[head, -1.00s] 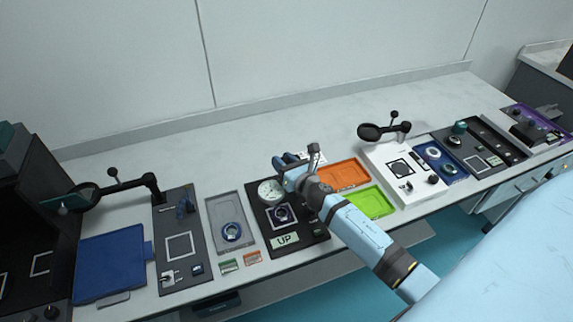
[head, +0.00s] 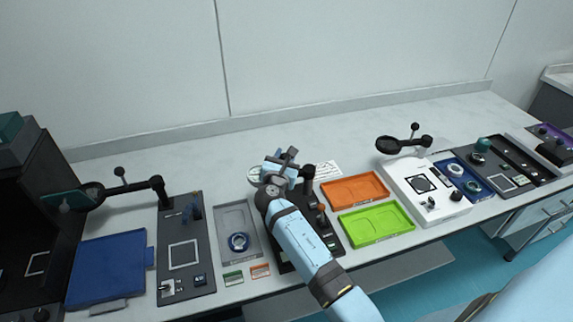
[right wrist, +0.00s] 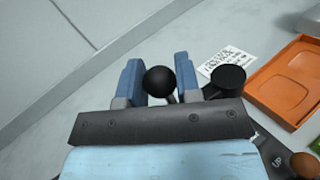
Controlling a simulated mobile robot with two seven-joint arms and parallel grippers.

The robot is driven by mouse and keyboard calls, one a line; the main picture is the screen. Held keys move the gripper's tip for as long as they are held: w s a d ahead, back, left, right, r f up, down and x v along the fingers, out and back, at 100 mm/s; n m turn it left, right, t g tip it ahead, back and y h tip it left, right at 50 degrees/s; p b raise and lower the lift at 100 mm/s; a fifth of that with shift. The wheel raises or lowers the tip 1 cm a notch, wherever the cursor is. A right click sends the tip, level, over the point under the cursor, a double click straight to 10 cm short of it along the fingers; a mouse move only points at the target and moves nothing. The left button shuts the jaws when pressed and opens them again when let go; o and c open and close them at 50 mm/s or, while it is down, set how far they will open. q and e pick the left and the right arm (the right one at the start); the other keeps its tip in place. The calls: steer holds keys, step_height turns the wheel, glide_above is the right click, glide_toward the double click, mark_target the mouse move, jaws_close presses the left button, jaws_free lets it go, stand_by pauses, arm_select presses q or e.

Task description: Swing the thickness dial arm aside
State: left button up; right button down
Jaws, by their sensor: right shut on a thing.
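The dark thickness station panel (head: 325,226) lies in the middle of the bench, mostly hidden under my right arm. Its round white dial (head: 254,175) shows partly at the left of my right gripper (head: 279,168), near the panel's far left corner. A black post (head: 308,173) stands just right of the gripper. In the right wrist view, the blue fingers (right wrist: 158,80) are on both sides of a black ball knob (right wrist: 160,80), shut on it. The black post top (right wrist: 226,78) is at their right. The dial is hidden there. My left gripper is not in view.
An orange tray (head: 386,181) and a green tray (head: 408,232) lie right of the panel. A grey tray (head: 222,218) with a ring lies left. A printed card (head: 329,170) lies behind. The bench behind, toward the wall, is clear.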

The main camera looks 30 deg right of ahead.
steer(key=shift+w+d+m+g+h, duration=0.1)
steer(key=shift+w+m+g+h, duration=0.15)
steer(key=shift+m+g+h, duration=0.2)
steer(key=shift+r, duration=0.1)
steer(key=c, duration=0.8)
jaws_free()
